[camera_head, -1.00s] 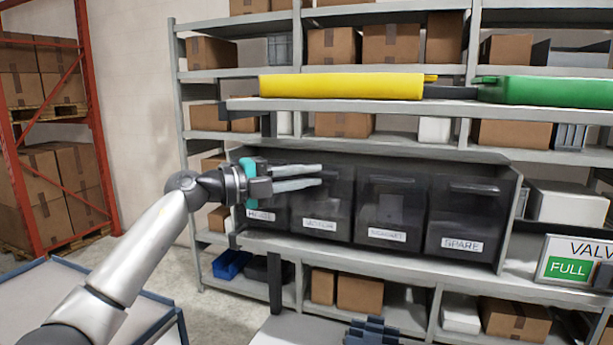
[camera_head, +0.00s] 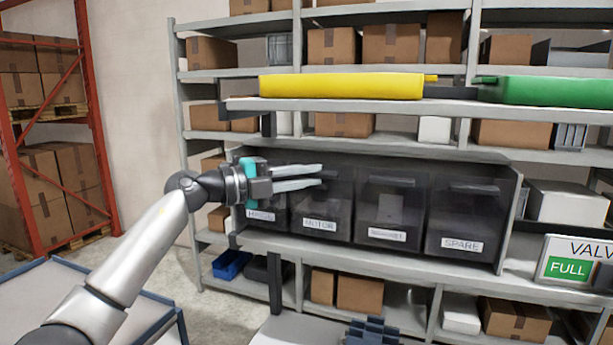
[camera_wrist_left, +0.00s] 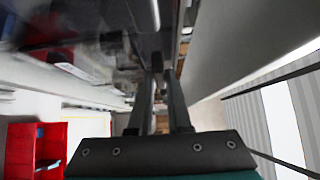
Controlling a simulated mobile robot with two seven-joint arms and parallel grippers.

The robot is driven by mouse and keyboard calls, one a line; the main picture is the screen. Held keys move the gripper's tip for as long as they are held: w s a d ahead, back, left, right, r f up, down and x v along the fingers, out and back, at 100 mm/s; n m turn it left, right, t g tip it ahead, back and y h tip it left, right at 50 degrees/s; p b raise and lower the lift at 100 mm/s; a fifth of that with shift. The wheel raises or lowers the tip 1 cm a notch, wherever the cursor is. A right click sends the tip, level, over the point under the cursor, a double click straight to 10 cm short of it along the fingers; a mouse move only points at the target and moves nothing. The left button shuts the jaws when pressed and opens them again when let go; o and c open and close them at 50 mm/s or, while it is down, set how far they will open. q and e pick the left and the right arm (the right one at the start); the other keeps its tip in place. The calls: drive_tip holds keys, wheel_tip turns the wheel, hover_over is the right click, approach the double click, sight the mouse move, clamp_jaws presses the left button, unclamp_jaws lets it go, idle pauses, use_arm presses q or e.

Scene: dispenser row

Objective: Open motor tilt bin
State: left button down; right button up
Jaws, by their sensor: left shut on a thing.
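The motor tilt bin (camera_head: 336,207) is a dark, see-through bin with a white MOTOR label (camera_head: 319,225), second from the left in a row on the shelf. Its front looks upright or nearly so. My left gripper (camera_head: 321,174) reaches in from the left, its fingers at the upper front of this bin. The fingers are shut on what looks like the bin's handle, which they mostly hide. In the left wrist view the fingers (camera_wrist_left: 158,98) run close together toward a dark edge, and the grip itself is unclear. My right gripper is not in view.
The gasket-like bin (camera_head: 390,208) and the spare bin (camera_head: 468,215) stand to the right; another bin is partly behind my gripper. A VALVE sign (camera_head: 575,262) stands at the right.

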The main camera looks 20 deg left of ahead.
use_arm(q)
drive_tip(key=shift+f, duration=0.1)
drive_tip(key=s+f+m+t+h+b, duration=0.1)
drive_tip(key=s+f+m+h+b, duration=0.4)
drive_tip(key=b, duration=1.4)
drive_tip(key=shift+s+f+m+h, duration=0.3)
drive_tip(key=shift+s+f+m, duration=0.7)
drive_tip(key=shift+s, duration=0.9)
drive_tip(key=shift+a, duration=0.1)
drive_tip(key=c, duration=0.9)
unclamp_jaws()
drive_tip(key=shift+o, duration=0.2)
drive_tip(key=shift+r, duration=0.1)
